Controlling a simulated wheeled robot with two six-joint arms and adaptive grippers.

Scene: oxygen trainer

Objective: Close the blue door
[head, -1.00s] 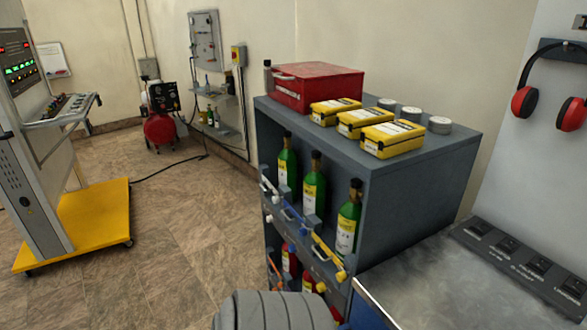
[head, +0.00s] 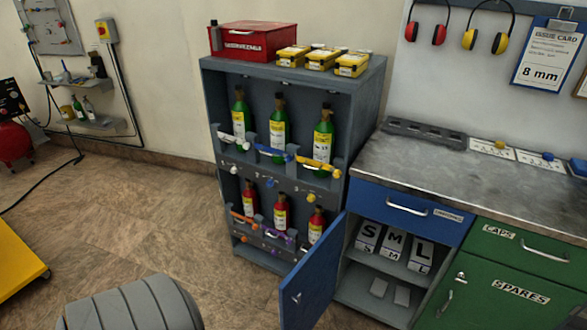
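The blue door (head: 311,283) stands open at the low middle of the head view. It belongs to the cabinet under the blue drawer (head: 408,211) and swings out from the opening's left side toward me. A small light knob or latch (head: 296,297) shows near its free edge. The door's lower end is cut off by the picture's edge. The open compartment shows shelves with white boxes (head: 392,243) marked S, M and L. Neither of my grippers is in view, and nothing is seen touching the door.
A grey bottle rack (head: 362,117) stands left of the cabinet, close to the open door. A green cabinet (head: 505,270) marked SPARES is on the right under the metal worktop (head: 440,165). Floor (head: 130,215) is clear to the left. A yellow platform (head: 15,262) is at the far left.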

